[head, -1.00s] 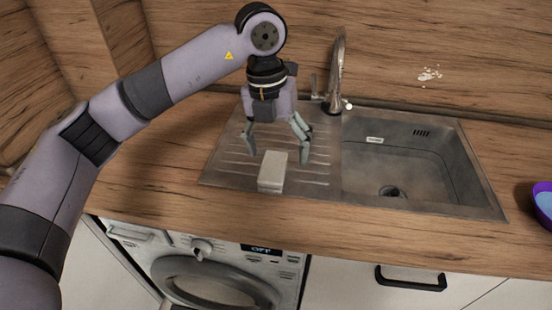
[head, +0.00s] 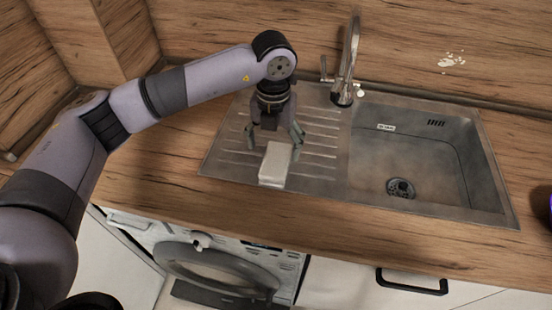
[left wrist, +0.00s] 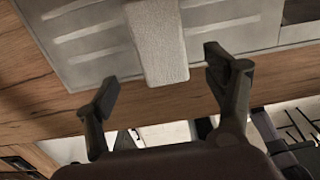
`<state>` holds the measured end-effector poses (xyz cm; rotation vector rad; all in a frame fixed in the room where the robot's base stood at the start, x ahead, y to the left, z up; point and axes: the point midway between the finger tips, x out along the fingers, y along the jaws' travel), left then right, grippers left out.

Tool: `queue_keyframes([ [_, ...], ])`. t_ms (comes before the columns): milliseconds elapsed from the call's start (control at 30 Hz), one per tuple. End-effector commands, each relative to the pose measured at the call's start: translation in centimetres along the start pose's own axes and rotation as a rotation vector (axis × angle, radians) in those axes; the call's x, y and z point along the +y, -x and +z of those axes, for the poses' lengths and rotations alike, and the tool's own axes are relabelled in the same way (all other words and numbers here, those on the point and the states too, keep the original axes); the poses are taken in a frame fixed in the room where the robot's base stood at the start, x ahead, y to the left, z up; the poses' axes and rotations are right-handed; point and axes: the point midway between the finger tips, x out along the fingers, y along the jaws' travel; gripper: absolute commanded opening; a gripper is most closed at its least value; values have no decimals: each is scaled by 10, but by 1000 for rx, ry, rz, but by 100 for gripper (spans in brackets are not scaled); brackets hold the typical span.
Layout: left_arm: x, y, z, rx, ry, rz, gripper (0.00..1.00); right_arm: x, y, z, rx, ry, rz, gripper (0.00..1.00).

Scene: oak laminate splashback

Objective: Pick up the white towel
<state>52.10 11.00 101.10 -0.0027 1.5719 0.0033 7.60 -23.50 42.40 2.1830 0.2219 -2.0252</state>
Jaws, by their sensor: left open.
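The white towel (head: 275,164) is a folded, narrow block lying on the ribbed steel drainboard, close to the front edge of the sink unit. My left gripper (head: 273,140) is open, pointing down just above and behind the towel, with nothing held. In the left wrist view the towel (left wrist: 158,45) shows between the two spread fingers (left wrist: 160,76), reaching up out of the frame. I cannot tell the exact height of the fingertips over it. My right gripper is not in view.
The sink basin (head: 420,165) is to the right of the drainboard, with a tall tap (head: 349,62) behind. A purple thing (head: 549,205) is cut off at the right edge. A washing machine (head: 215,268) stands below the counter. The wooden counter (head: 160,165) left of the drainboard is clear.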

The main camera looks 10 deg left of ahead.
Motion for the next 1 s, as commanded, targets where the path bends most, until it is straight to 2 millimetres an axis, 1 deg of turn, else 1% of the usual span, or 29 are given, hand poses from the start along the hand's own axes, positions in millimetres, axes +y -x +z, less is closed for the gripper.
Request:
queue_keyframes([
  [33,0,-6,0,3,1,1,77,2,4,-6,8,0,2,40],
  [100,0,-13,0,1,0,-1,77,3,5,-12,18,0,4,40],
  [200,0,-19,0,0,0,0,77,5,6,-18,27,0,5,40],
  [333,-1,-29,2,3,1,0,77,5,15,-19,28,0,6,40],
  [467,-2,-48,5,4,1,0,77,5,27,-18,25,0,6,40],
  [500,-2,-55,6,3,2,1,77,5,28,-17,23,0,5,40],
  [600,-2,-66,6,2,0,0,77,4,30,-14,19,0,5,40],
  [700,-2,-71,7,-1,0,0,77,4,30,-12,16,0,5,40],
  [867,-2,-72,7,-1,-1,-1,77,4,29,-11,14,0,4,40],
  [900,-2,-72,7,-1,0,-1,76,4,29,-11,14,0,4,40],
  [1000,-2,-72,7,-1,0,-1,69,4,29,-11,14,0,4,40],
])
